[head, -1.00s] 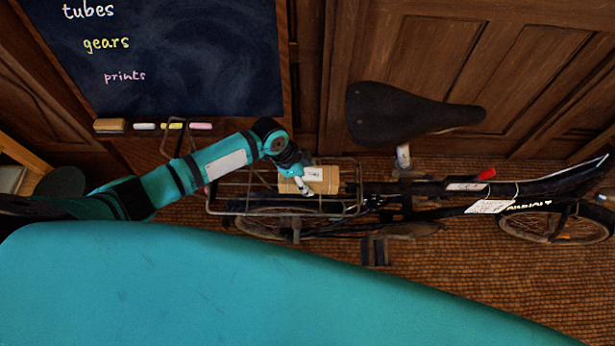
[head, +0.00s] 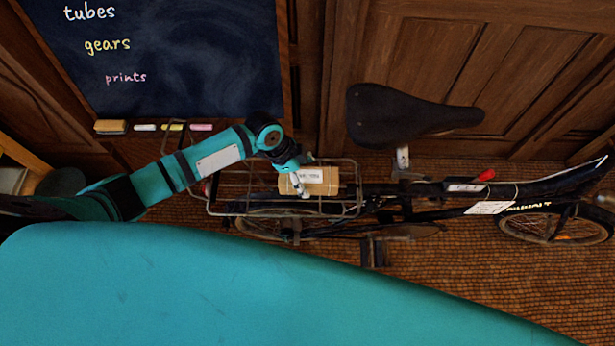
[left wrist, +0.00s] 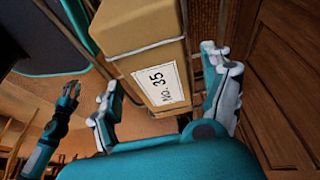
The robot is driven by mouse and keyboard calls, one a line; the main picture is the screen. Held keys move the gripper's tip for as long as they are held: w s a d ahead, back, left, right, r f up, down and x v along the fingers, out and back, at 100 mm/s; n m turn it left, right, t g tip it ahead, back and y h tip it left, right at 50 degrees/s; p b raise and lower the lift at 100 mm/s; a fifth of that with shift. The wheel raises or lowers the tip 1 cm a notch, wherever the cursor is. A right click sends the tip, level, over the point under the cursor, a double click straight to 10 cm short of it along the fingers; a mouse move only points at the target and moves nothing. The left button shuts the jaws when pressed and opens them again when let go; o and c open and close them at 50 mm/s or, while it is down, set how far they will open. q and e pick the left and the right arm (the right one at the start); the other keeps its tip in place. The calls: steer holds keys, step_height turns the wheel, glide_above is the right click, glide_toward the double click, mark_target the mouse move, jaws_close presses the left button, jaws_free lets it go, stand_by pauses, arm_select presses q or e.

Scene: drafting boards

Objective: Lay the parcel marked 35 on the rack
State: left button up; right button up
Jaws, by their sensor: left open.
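The parcel (head: 325,178) is a tan box with a white label, and it lies on the wire rack (head: 250,200) behind the bicycle's saddle. My left gripper (head: 299,187) is at the parcel's left end. In the left wrist view its fingers (left wrist: 165,95) are spread apart on either side of the label end, with the parcel ahead between them. A gap shows between the right finger and the box. My right gripper is not in the head view.
A black bicycle saddle (head: 405,115) rises right of the rack. A chalkboard (head: 190,50) with a chalk ledge stands behind, left of wooden panelling (head: 450,60). The bicycle stands on a brown tiled floor (head: 460,260).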

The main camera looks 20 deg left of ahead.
arm_select(q)
steer(key=v, duration=0.9)
steer(key=shift+a+r+p, duration=0.15)
steer(key=shift+p, duration=0.2)
